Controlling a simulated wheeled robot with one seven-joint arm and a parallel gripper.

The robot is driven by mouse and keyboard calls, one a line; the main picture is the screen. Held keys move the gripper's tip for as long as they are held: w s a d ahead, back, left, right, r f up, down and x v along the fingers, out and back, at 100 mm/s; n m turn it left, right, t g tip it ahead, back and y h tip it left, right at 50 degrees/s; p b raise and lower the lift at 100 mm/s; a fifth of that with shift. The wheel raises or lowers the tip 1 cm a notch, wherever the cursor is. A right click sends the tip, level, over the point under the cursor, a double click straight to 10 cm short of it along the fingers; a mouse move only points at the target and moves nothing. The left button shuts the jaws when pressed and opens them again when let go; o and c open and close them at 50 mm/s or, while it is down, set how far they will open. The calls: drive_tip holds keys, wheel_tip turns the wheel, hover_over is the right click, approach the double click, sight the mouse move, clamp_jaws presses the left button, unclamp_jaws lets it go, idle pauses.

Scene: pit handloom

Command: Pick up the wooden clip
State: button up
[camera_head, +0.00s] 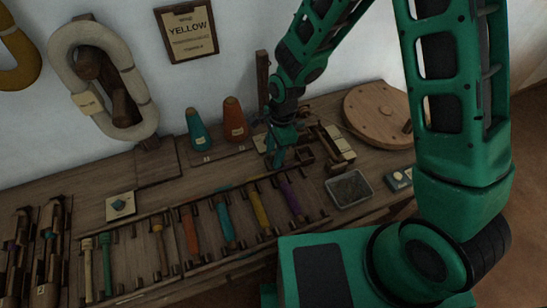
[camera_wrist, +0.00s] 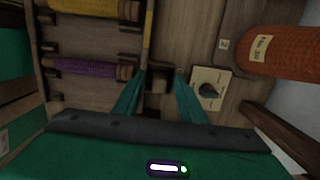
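My gripper (camera_head: 276,162) is low over the workbench, pointing down, behind the purple spool. In the wrist view its two green fingers (camera_wrist: 160,85) stand apart with a gap between them. A small dark brown wooden piece (camera_wrist: 159,78), which looks like the wooden clip, shows between the fingertips. The fingers do not look closed on it. I cannot tell how far below the tips it lies. In the head view the gripper hides this spot, and I cannot pick out the clip there.
A rack holds several coloured spools, including a purple one (camera_head: 291,197). Orange (camera_head: 235,121) and teal (camera_head: 198,130) cones stand behind left. A card with a dark teal item (camera_wrist: 208,88) lies right of the fingers in the wrist view. A grey tray (camera_head: 349,188) and round wooden disc (camera_head: 378,115) are at right.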

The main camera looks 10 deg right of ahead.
sight(273, 153)
clamp_jaws()
drive_tip(key=shift+r, duration=0.1)
drive_tip(key=shift+r, duration=0.35)
wheel_tip(273, 153, up, 3)
drive_tip(key=shift+r, duration=0.1)
drive_tip(key=s+a+r, duration=0.7)
drive_tip(key=s+a, duration=0.1)
drive_tip(key=shift+a, duration=0.15)
